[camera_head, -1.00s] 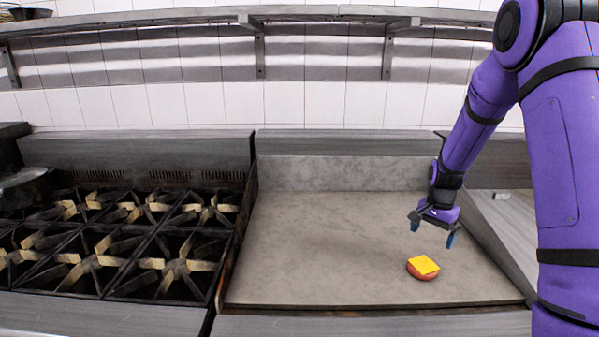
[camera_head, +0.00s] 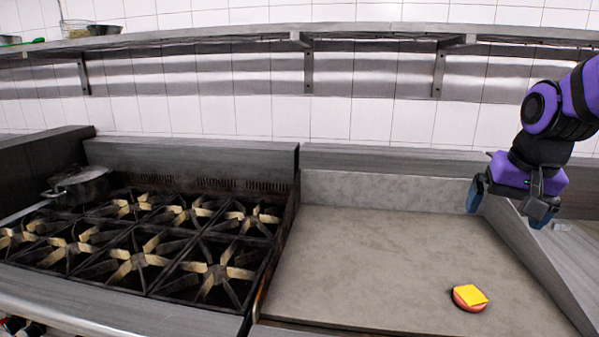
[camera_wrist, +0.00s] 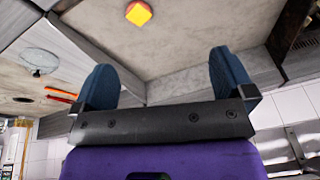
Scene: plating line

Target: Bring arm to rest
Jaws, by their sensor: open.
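My gripper (camera_head: 507,207) is at the right of the head view, raised above the back right part of the griddle. Its two blue fingers (camera_wrist: 165,85) are spread wide in the wrist view with nothing between them. A patty topped with a yellow cheese slice (camera_head: 470,297) lies on the griddle plate (camera_head: 370,260), toward the front right. It also shows in the wrist view (camera_wrist: 138,13), beyond the fingers and apart from them.
A stove (camera_head: 140,250) with several burners is left of the griddle. A lidded pot (camera_head: 78,186) stands at its back left. A wall shelf (camera_head: 220,40) runs along the back, with bowls (camera_head: 104,30) at its left. The griddle's middle is clear.

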